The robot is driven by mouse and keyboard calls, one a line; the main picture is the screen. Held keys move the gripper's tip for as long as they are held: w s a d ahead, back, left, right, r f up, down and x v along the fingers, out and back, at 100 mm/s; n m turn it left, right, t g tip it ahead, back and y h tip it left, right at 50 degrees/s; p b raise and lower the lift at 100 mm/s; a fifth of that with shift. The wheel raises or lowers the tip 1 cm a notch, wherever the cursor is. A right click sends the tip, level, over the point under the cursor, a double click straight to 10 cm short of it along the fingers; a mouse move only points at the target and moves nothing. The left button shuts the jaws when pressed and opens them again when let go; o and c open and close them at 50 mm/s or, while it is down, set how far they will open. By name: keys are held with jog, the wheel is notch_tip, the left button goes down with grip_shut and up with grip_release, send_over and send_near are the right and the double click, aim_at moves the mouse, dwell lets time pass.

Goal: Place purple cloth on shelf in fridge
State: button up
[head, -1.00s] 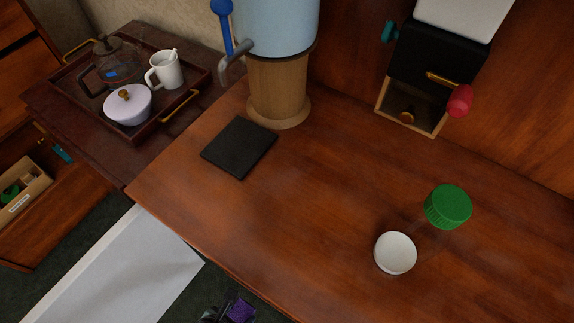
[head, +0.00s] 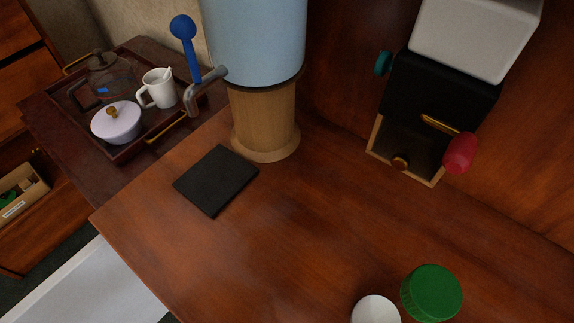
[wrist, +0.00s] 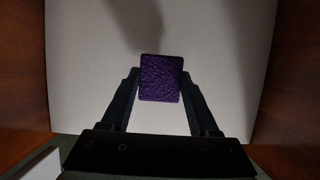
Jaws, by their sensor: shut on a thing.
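The purple cloth (wrist: 161,78) is a small, textured, folded-looking rectangle in the wrist view. My gripper (wrist: 160,88) is shut on it, with one dark finger at each side. Behind the cloth is a plain pale surface (wrist: 75,60) with a soft shadow on it; I cannot tell whether the cloth touches it. The head view now shows neither my gripper nor the cloth. I cannot make out a fridge shelf for certain in either view.
Brown wooden walls (wrist: 20,75) flank the pale surface in the wrist view. The head view shows a wooden counter (head: 270,255) with a black pad (head: 216,181), a green-lidded jar (head: 431,292), a white lid (head: 376,310) and a blue dispenser (head: 255,45). A tray (head: 126,152) stands at the left.

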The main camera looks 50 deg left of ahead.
jog(key=w, duration=0.1)
jog(key=w+a, duration=0.1)
jog(key=w, duration=0.1)
jog(key=shift+w+b, duration=0.25)
jog(key=shift+b, duration=0.05)
jog(key=f+b, duration=0.1)
jog(key=f, duration=0.1)
jog(key=f+b, duration=0.1)
jog(key=shift+w+f, duration=0.2)
jog(key=shift+f, duration=0.15)
jog(key=shift+r, duration=0.1)
jog(key=o, duration=1.3)
jog(key=shift+o, duration=0.2)
